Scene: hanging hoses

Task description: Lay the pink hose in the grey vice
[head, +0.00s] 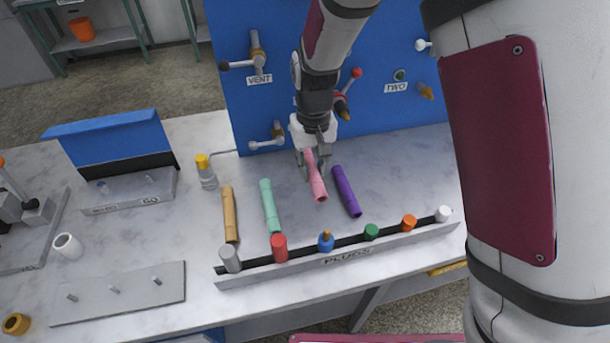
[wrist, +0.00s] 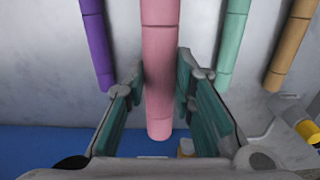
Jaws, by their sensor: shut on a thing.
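The pink hose (head: 317,185) is a short straight tube between the mint and purple hoses in the head view. My gripper (head: 313,168) is shut on it from above. In the wrist view the pink hose (wrist: 160,75) runs between the two fingers (wrist: 160,88), its near end sticking out past them. I cannot tell whether it touches the bench or hangs just above it. A grey fixture with blocks and a lever (head: 38,212), cut off at the left edge of the head view, may be the grey vice; its jaws are not clear.
Purple (head: 346,190), mint (head: 270,206) and tan (head: 229,214) hoses lie beside it. A PLUGS rack (head: 290,267) runs along the front. The blue panel (head: 280,100) with valves stands behind. A yellow-capped fitting (head: 206,172) and GO block (head: 130,193) stand to the left.

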